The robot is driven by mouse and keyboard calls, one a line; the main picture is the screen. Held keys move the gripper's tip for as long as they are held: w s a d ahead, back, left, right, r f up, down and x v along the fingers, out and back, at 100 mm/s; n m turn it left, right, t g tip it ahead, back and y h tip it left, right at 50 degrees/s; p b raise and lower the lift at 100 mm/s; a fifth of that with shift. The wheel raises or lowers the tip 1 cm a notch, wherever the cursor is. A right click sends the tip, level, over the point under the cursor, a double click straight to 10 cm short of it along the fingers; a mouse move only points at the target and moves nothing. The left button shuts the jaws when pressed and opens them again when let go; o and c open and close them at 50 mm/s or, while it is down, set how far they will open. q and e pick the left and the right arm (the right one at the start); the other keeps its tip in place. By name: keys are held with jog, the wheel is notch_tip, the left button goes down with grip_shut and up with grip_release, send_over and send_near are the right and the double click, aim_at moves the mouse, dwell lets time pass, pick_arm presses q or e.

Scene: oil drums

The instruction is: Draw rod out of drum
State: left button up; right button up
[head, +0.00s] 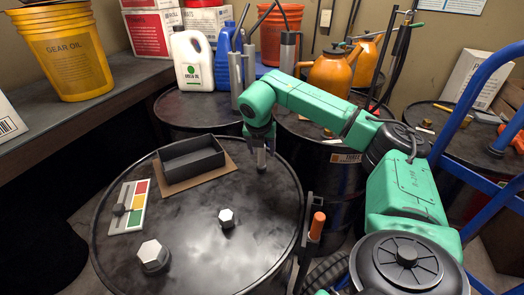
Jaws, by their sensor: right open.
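The black drum (260,225) stands in front of me, its round lid facing up. A large hex plug (152,256) sits at its front left and a smaller hex plug (227,217) near its middle. My right gripper (262,161) points down over the drum's far right rim, with its jaws open. A narrow grey piece shows below its wrist; I cannot tell whether this is only its fingers or also a rod's end. No rod can be clearly made out on this drum. My left gripper is not in view.
On the lid lie a dark open tray (190,158) on cardboard and a colour-striped card (130,206). Behind stand more drums (195,108) with a white oil jug (192,62) and orange cans (329,72). A blue hand truck (470,105) is at right. The lid's front right is clear.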

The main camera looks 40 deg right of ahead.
jog(key=shift+x, duration=1.05)
grip_shut()
jog(key=shift+r+p, duration=1.1)
jog(key=shift+r, duration=0.4)
